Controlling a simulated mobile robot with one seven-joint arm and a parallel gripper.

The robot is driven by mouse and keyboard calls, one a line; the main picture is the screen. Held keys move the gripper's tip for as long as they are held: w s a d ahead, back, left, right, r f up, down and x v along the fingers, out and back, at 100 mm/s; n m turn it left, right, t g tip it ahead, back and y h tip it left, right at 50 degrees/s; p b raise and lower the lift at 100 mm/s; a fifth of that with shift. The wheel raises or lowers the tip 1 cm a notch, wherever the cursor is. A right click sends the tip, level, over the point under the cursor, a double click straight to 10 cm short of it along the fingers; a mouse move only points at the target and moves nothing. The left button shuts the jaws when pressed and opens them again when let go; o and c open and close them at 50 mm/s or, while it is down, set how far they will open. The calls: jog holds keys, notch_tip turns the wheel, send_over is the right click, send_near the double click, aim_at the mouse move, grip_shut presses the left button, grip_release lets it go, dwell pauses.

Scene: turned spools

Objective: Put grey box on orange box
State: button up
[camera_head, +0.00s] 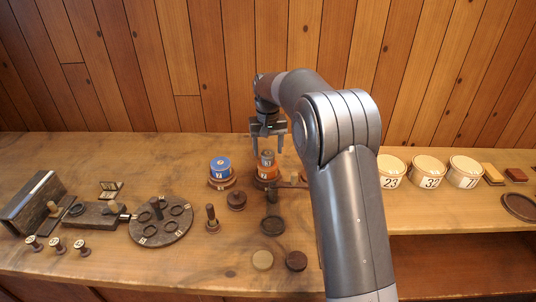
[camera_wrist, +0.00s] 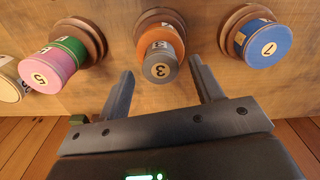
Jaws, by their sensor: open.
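The grey box (camera_wrist: 160,68), a short round drum marked 3, sits on top of the orange box (camera_wrist: 160,38) in the wrist view. The orange box stands on a round brown wooden base. In the head view the orange box (camera_head: 266,173) is on the table below my gripper, with the grey box on it small and hard to make out. My gripper (camera_head: 267,143) is open and empty above the stack. In the wrist view its two fingers (camera_wrist: 161,75) are apart, one on each side of the grey box, with visible gaps.
A blue box (camera_head: 220,168) on its own base stands left of the stack. In the wrist view a pink box (camera_wrist: 48,70) rests on a green box (camera_wrist: 72,47). Several cream tubs (camera_head: 428,170) stand right of my arm. A dark ring plate (camera_head: 160,220) lies at left.

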aim_at(268, 153)
notch_tip(268, 153, up, 9)
jog(key=s+d+r+t, duration=0.2)
jog(key=s+d+r, duration=0.5)
jog(key=s, duration=0.3)
jog(key=s+d+r+m+t, duration=0.15)
jog(key=s+d, duration=0.35)
jog(key=s, duration=0.5)
jog(key=s+d+f+t, duration=0.1)
jog(key=s+d+f, duration=0.1)
jog(key=s, duration=0.8)
jog(key=s+d+f+t, duration=0.1)
jog(key=s+d+f, duration=0.2)
jog(key=s, duration=0.6)
notch_tip(268, 153, down, 2)
jog(key=shift+s+m, duration=0.35)
jog(key=shift+s, duration=0.05)
